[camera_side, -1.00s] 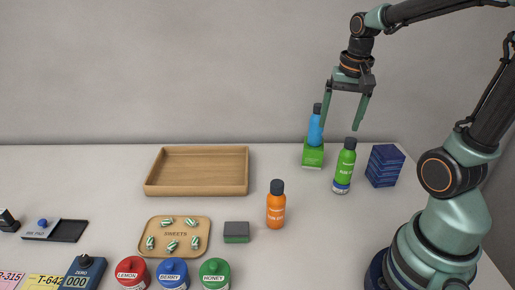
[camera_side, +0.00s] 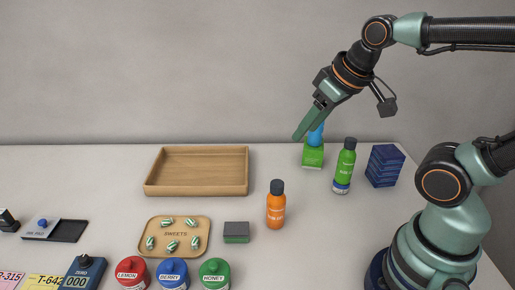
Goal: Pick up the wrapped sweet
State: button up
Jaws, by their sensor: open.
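Several wrapped sweets, white with green stripes, lie on the wooden sweets tray (camera_side: 176,219) at the lower left. One wrapped sweet (camera_side: 172,246) lies at the front of the tray, below the "SWEETS" lettering. My gripper (camera_side: 301,135) is high at the upper right, well away from the tray, tilted down to the left. Its fingers overlap in this view. It is open and nothing shows between its fingers.
An orange bottle (camera_side: 276,207) and a dark green-based block (camera_side: 236,232) stand right of the tray. Lemon (camera_side: 131,274), berry (camera_side: 173,274) and honey (camera_side: 215,274) jars stand in front. An empty wooden tray (camera_side: 196,187) lies behind. A green bottle (camera_side: 345,165) and navy boxes (camera_side: 385,166) are at right.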

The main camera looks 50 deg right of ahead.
jog(key=n+g, duration=0.6)
jog(key=n, duration=0.4)
send_over(197, 240)
jog(key=f, duration=1.9)
jog(key=shift+w+a+f, duration=0.2)
jog(key=shift+w, duration=0.1)
jog(key=shift+s+d+f, duration=0.1)
jog(key=shift+s+f, duration=0.05)
jog(key=shift+f, duration=1.1)
jog(key=shift+s+f, duration=0.15)
jog(key=shift+f, duration=1.1)
grip_shut()
